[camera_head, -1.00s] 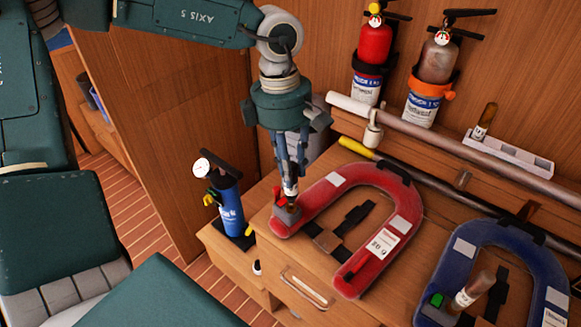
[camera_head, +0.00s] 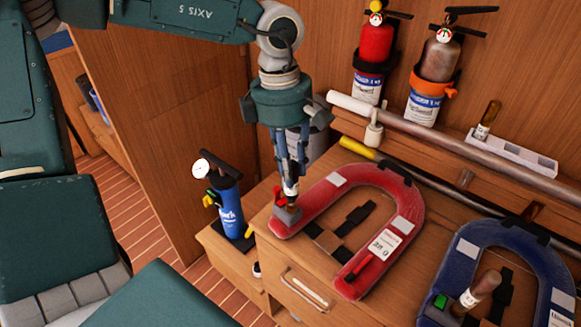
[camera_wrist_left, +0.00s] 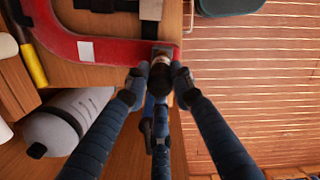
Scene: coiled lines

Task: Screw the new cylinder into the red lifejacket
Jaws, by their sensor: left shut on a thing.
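The red lifejacket (camera_head: 412,215) lies as a U on the wooden counter, and its grey fitting (camera_head: 287,216) is at the end of the left arm of the U. My left gripper (camera_head: 289,194) points down over that fitting, shut on the cylinder (camera_wrist_left: 160,76). My right gripper is not in view.
A blue lifejacket (camera_head: 532,243) with a brownish cylinder (camera_head: 480,289) lies at the right. Another cylinder (camera_head: 488,119) stands in a white rack (camera_head: 512,153). Two extinguishers hang on the wall. A pole (camera_head: 450,140) runs behind.

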